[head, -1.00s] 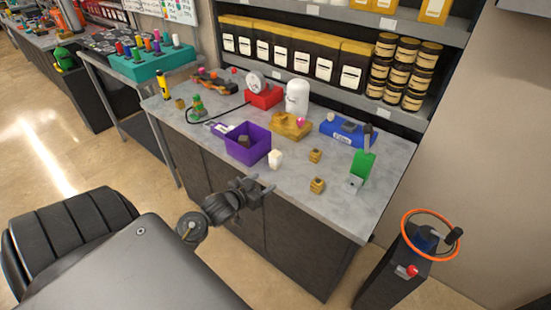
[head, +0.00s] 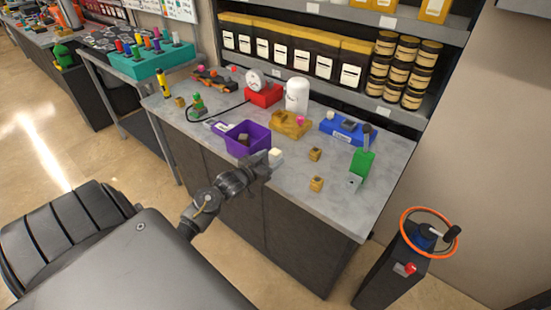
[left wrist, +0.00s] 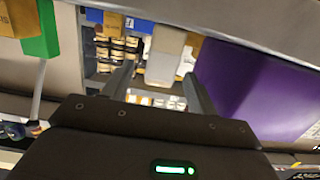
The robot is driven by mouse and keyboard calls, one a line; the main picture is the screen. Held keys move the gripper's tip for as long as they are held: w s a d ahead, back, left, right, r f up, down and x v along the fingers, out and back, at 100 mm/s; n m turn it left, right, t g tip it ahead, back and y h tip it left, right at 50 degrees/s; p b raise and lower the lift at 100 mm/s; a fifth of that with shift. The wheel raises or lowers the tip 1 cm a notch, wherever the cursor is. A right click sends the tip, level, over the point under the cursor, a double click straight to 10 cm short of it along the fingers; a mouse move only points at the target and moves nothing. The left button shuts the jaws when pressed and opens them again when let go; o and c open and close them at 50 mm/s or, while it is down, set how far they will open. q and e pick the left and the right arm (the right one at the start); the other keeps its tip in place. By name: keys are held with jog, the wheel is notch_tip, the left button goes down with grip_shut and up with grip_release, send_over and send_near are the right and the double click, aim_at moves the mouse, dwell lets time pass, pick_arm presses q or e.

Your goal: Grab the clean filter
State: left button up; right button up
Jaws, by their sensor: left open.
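The small white block (head: 276,156), which I take to be the clean filter, stands on the grey counter just right of the purple bin (head: 262,146). My left gripper (head: 264,161) is at the counter's front edge, close to the white block. In the left wrist view, the gripper (left wrist: 158,85) is open, and the pale block (left wrist: 164,58) appears between its fingers. I cannot tell whether they touch it. The purple bin fills the right of that view (left wrist: 245,90). A dark grey block (head: 243,138) sits in the bin. My right gripper is not in view.
Two small yellow-brown blocks (head: 315,154) and a green device (head: 363,163) stand to the right on the counter (head: 335,200). A yellow-brown base (head: 288,125), white cylinder (head: 297,95) and blue unit (head: 342,131) are behind.

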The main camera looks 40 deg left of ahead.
aim_at(278, 152)
pick_arm(q)
jog(key=shift+w+r, duration=0.1)
jog(key=shift+w, duration=0.3)
jog(key=w, duration=0.1)
jog(key=w+p, duration=0.1)
jog(key=w, duration=0.1)
jog(key=shift+w+f, duration=0.3)
jog(key=shift+f, duration=0.1)
jog(key=shift+w+f+p, duration=0.1)
jog(key=shift+w+p, duration=0.2)
jog(key=shift+w, duration=0.1)
jog(key=shift+s, duration=0.1)
jog(key=c, duration=1.1)
